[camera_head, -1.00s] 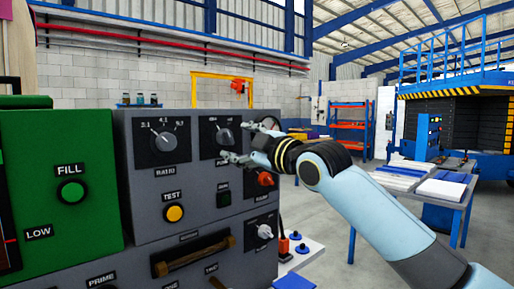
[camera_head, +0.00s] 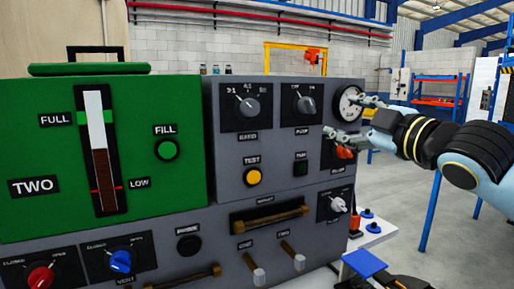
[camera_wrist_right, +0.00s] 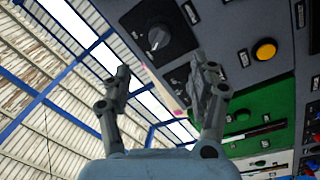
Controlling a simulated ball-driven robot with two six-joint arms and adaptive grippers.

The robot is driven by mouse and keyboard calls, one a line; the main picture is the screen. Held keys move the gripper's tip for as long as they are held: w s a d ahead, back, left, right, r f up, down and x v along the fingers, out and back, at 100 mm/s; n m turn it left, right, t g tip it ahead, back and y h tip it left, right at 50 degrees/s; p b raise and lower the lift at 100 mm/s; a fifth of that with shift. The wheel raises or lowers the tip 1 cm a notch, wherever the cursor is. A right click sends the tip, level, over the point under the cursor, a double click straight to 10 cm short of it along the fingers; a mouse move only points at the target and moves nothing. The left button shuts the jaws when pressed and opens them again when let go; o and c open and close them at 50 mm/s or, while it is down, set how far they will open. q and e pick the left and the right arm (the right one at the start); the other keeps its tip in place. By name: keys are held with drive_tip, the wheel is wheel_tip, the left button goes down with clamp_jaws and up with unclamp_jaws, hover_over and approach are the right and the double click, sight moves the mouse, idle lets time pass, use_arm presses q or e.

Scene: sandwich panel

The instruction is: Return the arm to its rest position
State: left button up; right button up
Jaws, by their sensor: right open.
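My right arm comes in from the right in the head view. Its gripper (camera_head: 350,118) is open and empty, in front of the right edge of the grey control panel (camera_head: 228,182), beside the round gauge (camera_head: 348,104) and the red-orange knob (camera_head: 345,153). In the right wrist view the two fingers (camera_wrist_right: 161,95) stand apart with nothing between them. A black dial (camera_wrist_right: 158,36) and the yellow button (camera_wrist_right: 265,49) lie beyond the fingers. I cannot tell whether the gripper touches the panel. My left gripper is not in view.
The green unit (camera_head: 180,111) with a level gauge stands at the left of the panel. Knobs, levers and brown handles (camera_head: 270,219) stick out of the panel front. A white table (camera_head: 372,236) with blue parts stands at the lower right. Open floor (camera_head: 400,190) lies right of the panel.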

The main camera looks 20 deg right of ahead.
drive_tip(key=s+a+f+m+g+h, duration=0.1)
drive_tip(key=s+f+m+g, duration=0.25)
drive_tip(key=f, duration=0.45)
drive_tip(key=s+f+m+g+h, duration=0.25)
drive_tip(key=s+f, duration=0.25)
drive_tip(key=f, duration=0.3)
drive_tip(key=s+a+f+m+g, duration=0.2)
drive_tip(key=s+f+m+g, duration=0.15)
drive_tip(key=s+f, duration=0.5)
drive_tip(key=s+a+f+m+g, duration=0.25)
drive_tip(key=s+f+g, duration=0.25)
drive_tip(key=s, duration=0.7)
drive_tip(key=s+d+f+g+b, duration=0.1)
drive_tip(key=s+f+b, duration=0.1)
drive_tip(key=f, duration=1.4)
drive_tip(key=s+d+f+g+b, duration=0.1)
drive_tip(key=s+d+f+b, duration=0.15)
drive_tip(key=f, duration=1.45)
drive_tip(key=s+f+g+b, duration=0.1)
drive_tip(key=s+f+b, duration=0.2)
drive_tip(key=s+f, duration=1.3)
drive_tip(key=shift+s+f+y, duration=0.35)
drive_tip(key=shift+f, duration=0.4)
